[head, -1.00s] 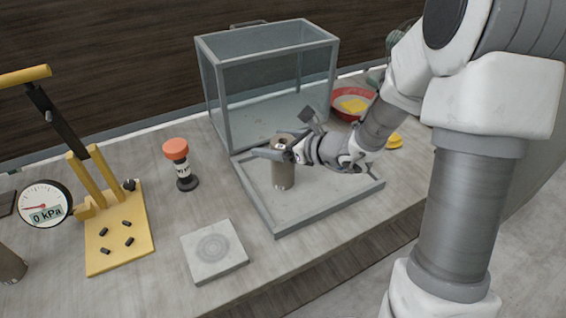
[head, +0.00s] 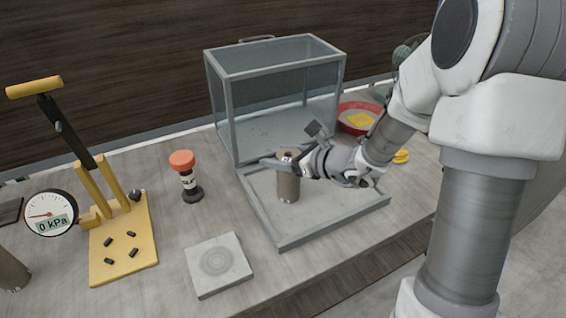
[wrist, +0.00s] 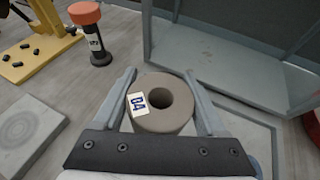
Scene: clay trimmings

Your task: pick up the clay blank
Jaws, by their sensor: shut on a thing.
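The clay blank (head: 288,186) is a grey-brown upright cylinder over the front tray part of the glass-walled case. My gripper (head: 284,162) reaches in from the right. In the wrist view its two fingers (wrist: 162,100) lie on either side of the blank's upper part, shut on it. I cannot tell whether the blank's base touches the tray floor.
The case (head: 229,120) has clear walls behind the blank, and a low rim (head: 262,217) surrounds the tray. To the left stand an orange-topped post (head: 182,160), a square grey plate (head: 218,264) and a yellow lever press with gauge (head: 150,246). A red bowl (head: 345,124) sits behind my arm.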

